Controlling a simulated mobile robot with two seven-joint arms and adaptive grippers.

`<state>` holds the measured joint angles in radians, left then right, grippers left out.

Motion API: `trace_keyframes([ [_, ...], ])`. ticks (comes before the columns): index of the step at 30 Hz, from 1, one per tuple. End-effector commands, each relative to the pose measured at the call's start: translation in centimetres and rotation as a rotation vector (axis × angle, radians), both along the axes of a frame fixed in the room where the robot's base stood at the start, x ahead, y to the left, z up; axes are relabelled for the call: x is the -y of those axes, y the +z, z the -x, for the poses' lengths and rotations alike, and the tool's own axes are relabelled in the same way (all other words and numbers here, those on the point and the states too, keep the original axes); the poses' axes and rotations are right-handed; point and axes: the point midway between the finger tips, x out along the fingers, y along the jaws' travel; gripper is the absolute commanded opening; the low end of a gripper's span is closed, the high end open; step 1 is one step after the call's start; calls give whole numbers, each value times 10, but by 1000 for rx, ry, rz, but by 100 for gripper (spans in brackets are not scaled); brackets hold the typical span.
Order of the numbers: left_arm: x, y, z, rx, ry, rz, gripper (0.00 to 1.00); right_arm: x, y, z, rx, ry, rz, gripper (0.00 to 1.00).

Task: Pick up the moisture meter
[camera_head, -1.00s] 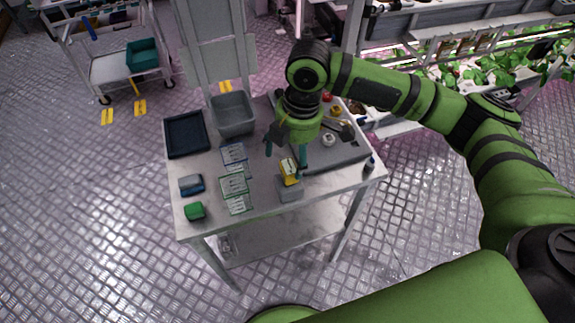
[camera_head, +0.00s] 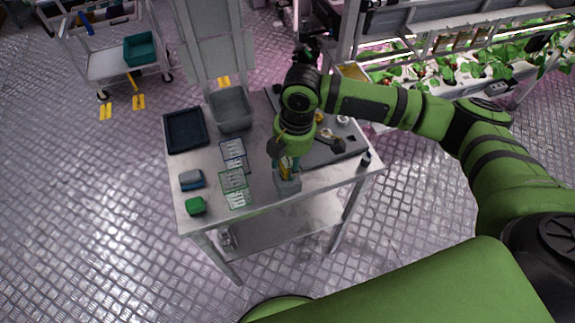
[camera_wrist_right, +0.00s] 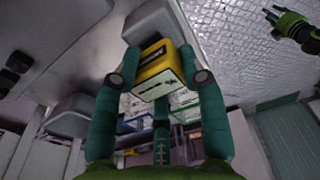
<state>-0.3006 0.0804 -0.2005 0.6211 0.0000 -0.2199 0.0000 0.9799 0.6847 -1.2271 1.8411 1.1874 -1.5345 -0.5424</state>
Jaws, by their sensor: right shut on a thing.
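The moisture meter is a small yellow block with a dark face, at the front middle of the table in the head view, mostly covered by my right gripper (camera_head: 288,172). In the right wrist view the meter (camera_wrist_right: 158,72) sits between the two green fingers, which touch its sides.
The table (camera_head: 262,203) also holds a dark tray (camera_head: 187,150), a grey bin (camera_head: 232,129), printed cards (camera_head: 233,181), a blue-grey box (camera_head: 192,180), a green block (camera_head: 196,206) and a small dark bottle (camera_head: 366,159). A dark mat (camera_head: 325,152) with small items lies right.

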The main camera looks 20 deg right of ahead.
Motion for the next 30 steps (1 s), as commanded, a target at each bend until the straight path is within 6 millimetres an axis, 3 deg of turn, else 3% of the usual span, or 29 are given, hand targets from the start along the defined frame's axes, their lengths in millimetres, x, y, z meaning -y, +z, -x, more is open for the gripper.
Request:
trace_keyframes([
  [8,0,-4,2,-5,0,0,40,-1,8,-2,5,-1,-5,6],
  [14,0,-15,2,-4,0,0,40,-2,35,-3,12,1,-9,6],
  [15,0,-18,2,-4,0,0,40,-2,42,-3,11,2,-8,0],
  [24,0,-44,1,-3,1,0,40,-19,78,-67,6,-3,-6,0],
  [30,1,-53,0,-1,1,1,40,-26,99,-96,3,-2,-4,0],
])
